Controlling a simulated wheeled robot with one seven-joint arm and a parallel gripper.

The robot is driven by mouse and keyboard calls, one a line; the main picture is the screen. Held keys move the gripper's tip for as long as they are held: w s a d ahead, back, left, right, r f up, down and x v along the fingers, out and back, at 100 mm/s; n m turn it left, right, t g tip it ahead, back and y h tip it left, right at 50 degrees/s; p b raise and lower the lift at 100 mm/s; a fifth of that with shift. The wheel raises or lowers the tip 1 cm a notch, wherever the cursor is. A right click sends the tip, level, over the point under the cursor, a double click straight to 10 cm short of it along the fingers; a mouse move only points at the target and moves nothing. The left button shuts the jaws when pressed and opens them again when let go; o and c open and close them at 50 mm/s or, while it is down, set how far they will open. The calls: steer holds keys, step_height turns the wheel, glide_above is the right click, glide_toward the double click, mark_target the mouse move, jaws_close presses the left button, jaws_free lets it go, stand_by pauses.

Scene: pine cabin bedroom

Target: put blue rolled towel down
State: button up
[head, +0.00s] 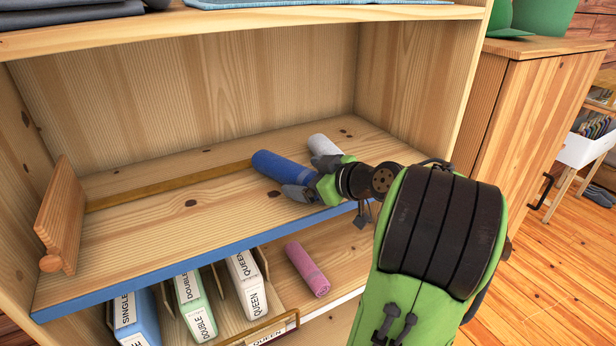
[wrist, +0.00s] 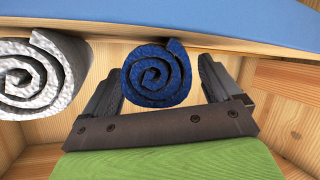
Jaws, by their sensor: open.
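The blue rolled towel (head: 283,167) lies on the middle shelf (head: 190,215), near the shelf's right part. In the wrist view its spiral end (wrist: 157,75) faces the camera. My gripper (head: 300,190) is at the near end of the blue towel. In the wrist view my gripper (wrist: 160,85) is open, with one finger on each side of the blue towel. Gaps show between the towel and the fingers. My gripper hides part of the towel's near end in the head view.
A white rolled towel (head: 324,146) lies right of the blue one; it is close to a finger in the wrist view (wrist: 38,78). A pink rolled towel (head: 307,268) and labelled bedding packs (head: 246,283) sit on the shelf below. A wooden divider (head: 62,217) stands at left. The shelf's middle is clear.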

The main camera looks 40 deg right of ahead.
steer(key=shift+r, duration=0.2)
steer(key=p+v, duration=0.2)
steer(key=v, duration=1)
steer(key=shift+p, duration=0.3)
steer(key=shift+f, duration=0.1)
